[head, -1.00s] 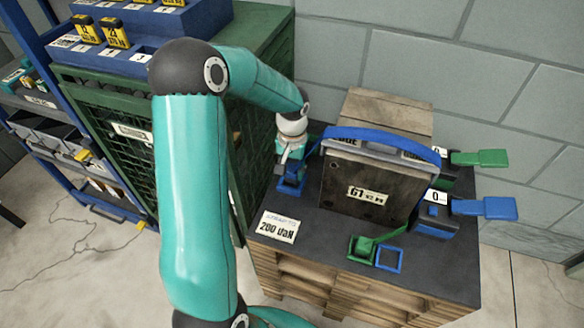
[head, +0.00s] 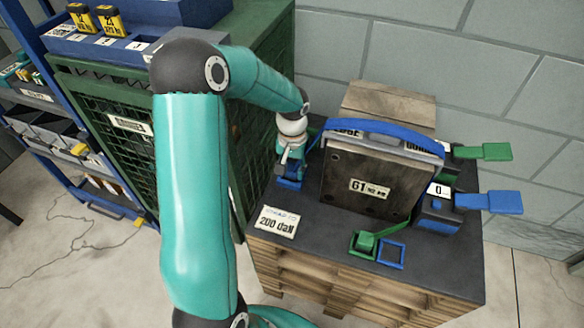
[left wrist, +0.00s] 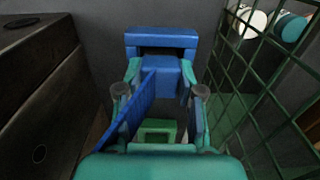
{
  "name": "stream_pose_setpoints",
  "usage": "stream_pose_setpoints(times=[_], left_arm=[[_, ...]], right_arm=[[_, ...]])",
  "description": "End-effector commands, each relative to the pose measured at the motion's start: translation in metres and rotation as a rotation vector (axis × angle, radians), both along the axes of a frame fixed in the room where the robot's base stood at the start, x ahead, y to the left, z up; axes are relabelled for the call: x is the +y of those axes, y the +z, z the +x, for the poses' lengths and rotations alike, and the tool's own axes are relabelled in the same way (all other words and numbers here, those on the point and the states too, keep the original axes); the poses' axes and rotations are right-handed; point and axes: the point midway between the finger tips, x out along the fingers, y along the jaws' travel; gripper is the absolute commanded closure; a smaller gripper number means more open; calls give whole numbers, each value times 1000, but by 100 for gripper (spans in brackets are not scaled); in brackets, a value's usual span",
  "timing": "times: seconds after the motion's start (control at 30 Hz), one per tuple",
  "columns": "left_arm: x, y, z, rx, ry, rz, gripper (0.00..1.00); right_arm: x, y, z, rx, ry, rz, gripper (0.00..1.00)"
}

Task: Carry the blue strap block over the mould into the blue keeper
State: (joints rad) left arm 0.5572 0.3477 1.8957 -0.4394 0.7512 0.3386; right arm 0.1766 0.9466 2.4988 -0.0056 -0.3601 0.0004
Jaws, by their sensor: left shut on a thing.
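My left gripper (head: 289,168) is low at the left side of the dark mould (head: 360,188), shut on the blue strap block (left wrist: 163,75). The blue strap (head: 375,136) runs from the right side over the mould's top and down to the gripper; it also shows in the left wrist view (left wrist: 135,108). The blue keeper (head: 288,184) is at the gripper's tips, and in the left wrist view (left wrist: 160,38) it lies just beyond the block. I cannot tell whether the block is inside it. My right gripper is not in view.
A green keeper (left wrist: 158,130) shows below the block. A green block (head: 364,242) and an empty blue frame (head: 391,254) lie before the mould. Green and blue handles (head: 490,201) stick out at right. The green mesh cage (head: 140,140) stands close on the left.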

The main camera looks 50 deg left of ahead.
Motion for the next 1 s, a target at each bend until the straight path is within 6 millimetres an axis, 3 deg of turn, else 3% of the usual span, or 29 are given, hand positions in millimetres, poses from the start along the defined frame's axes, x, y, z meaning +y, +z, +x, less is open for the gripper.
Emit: stream_pose_setpoints(times=[0.17,0.2,0.33,0.77,1.0], left_arm=[[-2,-6,-3,11,-2,-7,94],[-2,-7,-3,11,-2,-7,56],[-2,-7,-3,12,-2,-8,35],[-1,1,-1,6,-1,-3,34],[-1,36,0,2,-1,-1,34]], right_arm=[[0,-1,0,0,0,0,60],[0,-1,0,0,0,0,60],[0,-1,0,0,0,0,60],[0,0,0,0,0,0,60],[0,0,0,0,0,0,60]])
